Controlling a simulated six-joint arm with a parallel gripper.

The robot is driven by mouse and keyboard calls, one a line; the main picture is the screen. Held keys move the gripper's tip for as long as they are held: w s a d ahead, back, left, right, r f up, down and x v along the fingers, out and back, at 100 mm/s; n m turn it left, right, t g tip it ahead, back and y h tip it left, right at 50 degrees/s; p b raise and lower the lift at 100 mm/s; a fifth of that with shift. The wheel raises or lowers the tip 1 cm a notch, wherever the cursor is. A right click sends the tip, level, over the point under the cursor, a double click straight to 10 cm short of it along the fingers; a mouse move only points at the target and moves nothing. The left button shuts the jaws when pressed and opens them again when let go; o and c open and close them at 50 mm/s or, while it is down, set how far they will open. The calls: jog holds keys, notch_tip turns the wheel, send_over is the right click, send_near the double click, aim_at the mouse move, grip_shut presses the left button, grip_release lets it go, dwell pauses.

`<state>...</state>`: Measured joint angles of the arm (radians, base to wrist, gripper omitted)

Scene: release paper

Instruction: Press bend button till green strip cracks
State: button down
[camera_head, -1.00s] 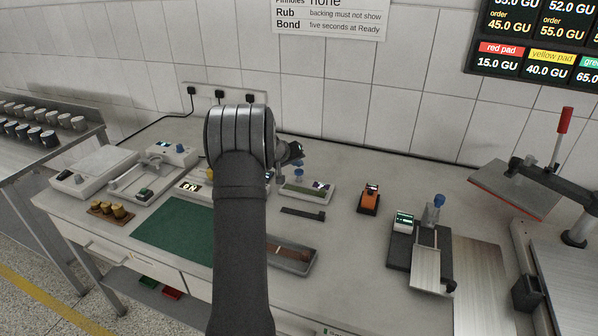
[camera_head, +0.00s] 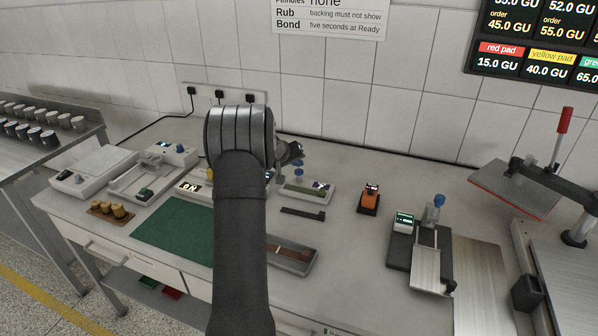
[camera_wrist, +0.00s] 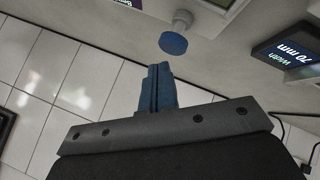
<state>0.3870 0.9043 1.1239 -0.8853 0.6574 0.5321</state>
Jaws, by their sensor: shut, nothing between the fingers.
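A blue round button on a pale stem (camera_wrist: 173,43) shows in the wrist view, just beyond my fingertips, with a visible gap in the picture. My gripper (camera_wrist: 159,70) is shut, its blue fingers together and empty. In the head view, a white bench device with a green strip (camera_head: 298,191) stands just right of my wrist, with a blue knob above it. My arm hides part of that area. The strip is too small to tell whether it is cracked. A display reading "70 mm Width" (camera_wrist: 287,50) is at the right of the wrist view.
A dark bar (camera_head: 303,213) and a grey tray (camera_head: 299,262) lie in front of the device. A green mat (camera_head: 177,231) lies left of my arm. The tiled wall (camera_head: 330,120) is behind.

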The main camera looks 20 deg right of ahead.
aim_at(297, 172)
dwell(0.4)
jog(key=shift+f, duration=0.45)
jog(key=shift+f, duration=0.95)
dwell(0.9)
jog(key=shift+r, duration=1.35)
jog(key=shift+r, duration=2.55)
jog(key=shift+f, duration=0.15)
